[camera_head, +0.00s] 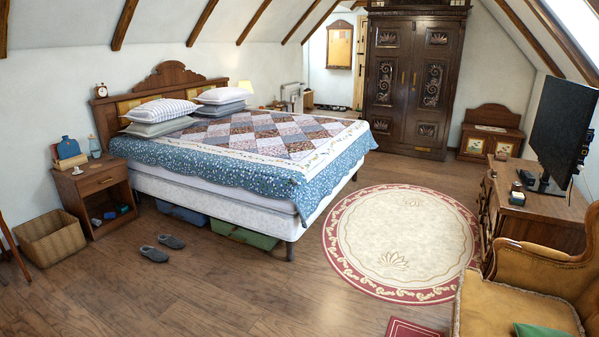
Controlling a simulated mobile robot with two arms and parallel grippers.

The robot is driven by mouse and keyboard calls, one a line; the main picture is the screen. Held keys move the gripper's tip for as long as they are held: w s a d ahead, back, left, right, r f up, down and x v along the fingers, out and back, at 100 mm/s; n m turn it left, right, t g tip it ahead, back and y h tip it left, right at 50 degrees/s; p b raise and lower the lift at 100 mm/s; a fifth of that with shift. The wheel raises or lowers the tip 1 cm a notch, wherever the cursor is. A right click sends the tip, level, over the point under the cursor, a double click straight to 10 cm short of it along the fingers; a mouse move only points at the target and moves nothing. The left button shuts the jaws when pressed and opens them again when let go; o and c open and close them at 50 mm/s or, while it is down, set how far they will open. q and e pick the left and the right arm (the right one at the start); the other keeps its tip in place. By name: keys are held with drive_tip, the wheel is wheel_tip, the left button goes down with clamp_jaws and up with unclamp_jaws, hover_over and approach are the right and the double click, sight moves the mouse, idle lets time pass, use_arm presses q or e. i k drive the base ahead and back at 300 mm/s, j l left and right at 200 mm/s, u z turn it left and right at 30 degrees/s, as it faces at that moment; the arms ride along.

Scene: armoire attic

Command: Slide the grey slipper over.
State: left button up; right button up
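Two grey slippers lie on the wooden floor at the left, in front of the bed and near the nightstand. One slipper (154,254) is nearer to me and to the left. The other slipper (171,241) is a little farther back and to the right. They lie close together, with a small gap between them. Neither of my grippers shows in the head view, and nothing is seen touching the slippers.
A bed (230,203) with storage boxes (245,234) beneath it stands behind the slippers. A nightstand (96,205) and a wicker basket (48,240) stand to the left. A round rug (405,235) lies right of the bed. The floor (215,290) before the slippers is clear.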

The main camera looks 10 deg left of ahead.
sight(171, 241)
drive_tip(key=i+j+u, duration=0.35)
drive_tip(key=i+u, duration=0.15)
drive_tip(key=i, duration=0.3)
drive_tip(key=i+u, duration=0.5)
drive_tip(key=i, duration=0.3)
drive_tip(key=i+l+u, duration=0.2)
drive_tip(key=i+u, duration=0.3)
drive_tip(key=i, duration=0.3)
drive_tip(key=i+j, duration=0.1)
drive_tip(key=i, duration=1.1)
drive_tip(key=i+z, duration=0.1)
drive_tip(key=i, duration=1.1)
drive_tip(key=i+j+z, duration=0.3)
drive_tip(key=i, duration=0.25)
drive_tip(key=i+j+z, duration=0.35)
drive_tip(key=i+j, duration=0.1)
drive_tip(key=i, duration=0.1)
